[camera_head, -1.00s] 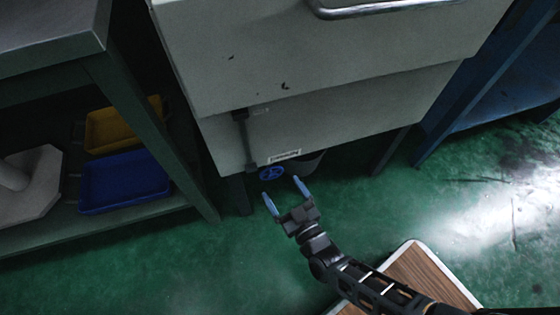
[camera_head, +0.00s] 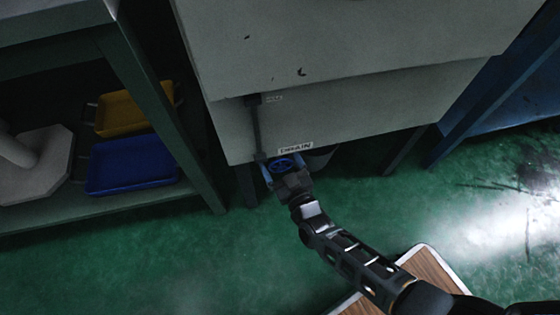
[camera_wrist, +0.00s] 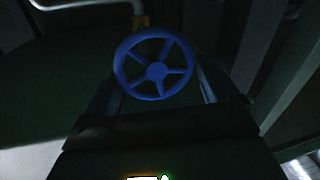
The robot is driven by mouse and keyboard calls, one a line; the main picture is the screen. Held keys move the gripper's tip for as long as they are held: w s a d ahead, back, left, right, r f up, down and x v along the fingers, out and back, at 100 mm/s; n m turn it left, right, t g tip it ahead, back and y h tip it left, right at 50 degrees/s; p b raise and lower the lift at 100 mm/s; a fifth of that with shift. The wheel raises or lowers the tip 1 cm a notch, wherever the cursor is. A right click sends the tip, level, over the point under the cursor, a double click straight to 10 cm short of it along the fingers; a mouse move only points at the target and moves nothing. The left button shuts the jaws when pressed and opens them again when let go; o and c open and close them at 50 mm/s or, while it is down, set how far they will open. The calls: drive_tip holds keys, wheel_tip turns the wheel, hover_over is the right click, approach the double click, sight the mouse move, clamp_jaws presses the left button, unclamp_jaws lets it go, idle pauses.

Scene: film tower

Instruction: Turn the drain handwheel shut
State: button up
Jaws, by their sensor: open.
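The drain handwheel (camera_head: 283,163) is a small blue spoked wheel low under the grey cabinet, just below a white label reading DRAIN (camera_head: 296,148). In the wrist view the blue wheel (camera_wrist: 155,70) faces me, with a brass-coloured fitting and a pale pipe behind it. My gripper (camera_head: 285,168) is open, with a blue finger on either side of the wheel. In the wrist view the fingers of my gripper (camera_wrist: 163,92) are partly hidden in the dark. I cannot tell whether they touch the rim.
The grey cabinet (camera_head: 350,110) stands above the wheel, with a dark vertical pipe (camera_head: 256,128) on its front. At left, a shelf holds a yellow tray (camera_head: 122,113) and a blue tray (camera_head: 130,174). A wood-topped platform (camera_head: 432,272) lies at lower right. Green floor is open in front.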

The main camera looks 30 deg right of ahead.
drive_tip(key=c, duration=0.7)
drive_tip(key=shift+f+m+b, duration=0.15)
drive_tip(key=shift+m+b, duration=0.35)
drive_tip(key=shift+b, duration=0.05)
drive_tip(key=shift+c, duration=0.2)
drive_tip(key=shift+m, duration=0.6)
drive_tip(key=o, duration=0.7)
drive_tip(key=shift+d, duration=0.1)
drive_tip(key=shift+o, duration=0.2)
drive_tip(key=shift+s, duration=0.1)
drive_tip(key=s+a+p, duration=0.1)
drive_tip(key=s, duration=0.6)
drive_tip(key=shift+s+p, duration=0.3)
drive_tip(key=shift+s, duration=0.1)
